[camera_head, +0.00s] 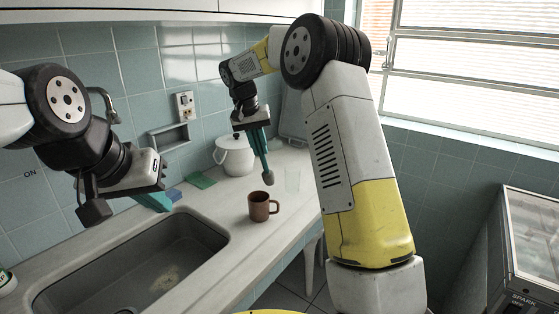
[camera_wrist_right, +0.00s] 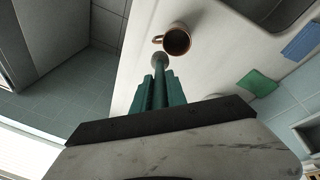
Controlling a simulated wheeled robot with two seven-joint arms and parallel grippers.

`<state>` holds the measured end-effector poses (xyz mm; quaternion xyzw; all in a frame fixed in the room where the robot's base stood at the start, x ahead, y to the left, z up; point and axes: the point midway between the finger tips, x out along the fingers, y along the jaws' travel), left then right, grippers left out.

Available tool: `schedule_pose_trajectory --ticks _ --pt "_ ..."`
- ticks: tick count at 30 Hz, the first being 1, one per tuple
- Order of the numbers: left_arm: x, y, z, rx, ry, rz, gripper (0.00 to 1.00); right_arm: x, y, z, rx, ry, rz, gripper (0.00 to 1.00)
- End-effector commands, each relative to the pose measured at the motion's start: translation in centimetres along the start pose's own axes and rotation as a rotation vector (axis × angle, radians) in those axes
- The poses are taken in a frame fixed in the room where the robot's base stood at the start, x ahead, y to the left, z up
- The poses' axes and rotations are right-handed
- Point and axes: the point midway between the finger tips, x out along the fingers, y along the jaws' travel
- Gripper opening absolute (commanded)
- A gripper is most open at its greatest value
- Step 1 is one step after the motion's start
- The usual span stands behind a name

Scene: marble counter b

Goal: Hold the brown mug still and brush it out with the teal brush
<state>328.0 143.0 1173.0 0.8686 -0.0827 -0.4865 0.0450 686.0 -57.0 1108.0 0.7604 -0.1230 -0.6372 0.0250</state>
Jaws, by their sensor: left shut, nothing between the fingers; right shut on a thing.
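The brown mug (camera_head: 259,208) stands upright on the counter, to the right of the sink, its handle to the right. It also shows in the right wrist view (camera_wrist_right: 177,41), opening facing the camera. My right gripper (camera_head: 260,146) is shut on the teal brush (camera_head: 268,177), which points down with its greyish head just above the mug in the head view. In the right wrist view, the brush head (camera_wrist_right: 160,60) appears beside the mug's handle, not inside the mug. My left gripper (camera_head: 156,202) is shut and empty over the sink's back edge, left of the mug and apart from it.
The grey sink (camera_head: 205,226) lies left of the mug. The counter's front edge is close to the mug.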

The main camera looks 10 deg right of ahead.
Motion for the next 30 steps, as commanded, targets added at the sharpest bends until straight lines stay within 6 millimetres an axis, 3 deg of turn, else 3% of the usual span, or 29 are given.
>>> schedule_pose_trajectory --ticks 3,8,30 --pt "0.0 0.0 0.0 0.0 0.0 0.0 0.0 -1.8 -1.8 0.2 -0.072 0.013 -0.031 0.0" --pt "0.0 0.0 0.0 0.0 0.0 0.0 0.0 -2.5 -2.8 0.5 -0.111 0.017 -0.046 0.0" --pt "0.0 0.0 0.0 0.0 0.0 0.0 0.0 2.5 -4.9 3.0 -0.11 0.016 -0.044 0.0"
